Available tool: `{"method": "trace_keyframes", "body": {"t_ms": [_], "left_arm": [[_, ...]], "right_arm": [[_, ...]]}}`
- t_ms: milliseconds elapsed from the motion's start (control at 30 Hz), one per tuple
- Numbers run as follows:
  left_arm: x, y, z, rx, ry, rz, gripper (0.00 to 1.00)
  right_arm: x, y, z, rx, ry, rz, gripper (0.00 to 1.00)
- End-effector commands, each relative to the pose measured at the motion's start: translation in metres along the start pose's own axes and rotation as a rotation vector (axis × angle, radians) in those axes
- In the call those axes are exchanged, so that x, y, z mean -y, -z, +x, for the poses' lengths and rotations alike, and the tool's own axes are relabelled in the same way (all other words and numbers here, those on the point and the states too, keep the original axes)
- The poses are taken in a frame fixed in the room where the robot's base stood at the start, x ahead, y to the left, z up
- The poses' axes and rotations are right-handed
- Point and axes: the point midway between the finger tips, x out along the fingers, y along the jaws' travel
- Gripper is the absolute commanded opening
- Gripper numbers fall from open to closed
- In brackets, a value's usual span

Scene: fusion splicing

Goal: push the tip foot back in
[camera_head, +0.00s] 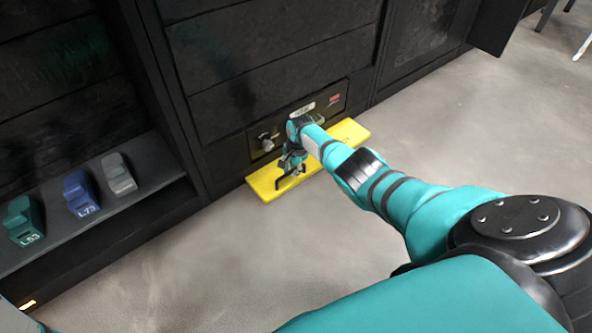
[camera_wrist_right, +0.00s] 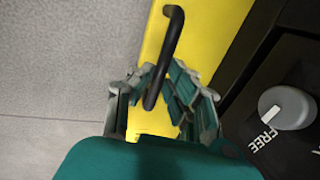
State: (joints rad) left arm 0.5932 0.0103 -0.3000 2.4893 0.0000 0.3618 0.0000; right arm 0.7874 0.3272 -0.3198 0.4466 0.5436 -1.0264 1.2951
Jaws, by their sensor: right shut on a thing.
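The tip foot is a flat yellow slab (camera_head: 350,131) that sticks out from the bottom of the dark cabinet, just above the floor. It also fills the upper middle of the wrist view (camera_wrist_right: 215,30). My left gripper is not in view.
A grey knob (camera_wrist_right: 285,106) marked FREE sits on the dark panel beside the slab; it also shows in the head view (camera_head: 267,142). A shelf (camera_head: 140,205) at left holds green, blue and grey blocks. The grey floor (camera_head: 220,270) before the cabinet is clear.

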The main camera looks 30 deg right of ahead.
Motion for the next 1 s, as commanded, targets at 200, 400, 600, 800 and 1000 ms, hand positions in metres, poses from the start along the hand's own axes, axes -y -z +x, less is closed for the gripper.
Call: {"method": "trace_keyframes", "body": {"t_ms": [200,400,600,800,1000], "left_arm": [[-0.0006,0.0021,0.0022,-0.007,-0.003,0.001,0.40],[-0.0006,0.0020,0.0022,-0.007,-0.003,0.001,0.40],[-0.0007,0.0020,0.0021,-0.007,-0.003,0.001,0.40],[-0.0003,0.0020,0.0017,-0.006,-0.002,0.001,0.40],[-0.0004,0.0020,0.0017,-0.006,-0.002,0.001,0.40]], "right_arm": [[0.0005,0.0032,-0.0002,-0.006,-0.003,0.000,0.00],[0.0000,0.0028,0.0000,-0.005,-0.004,0.000,0.22],[-0.0002,0.0011,0.0005,-0.002,-0.005,-0.001,0.36],[-0.0002,0.0003,0.0004,-0.001,-0.005,-0.001,0.36],[0.0001,0.0007,-0.0078,0.000,-0.004,-0.003,0.36]]}}
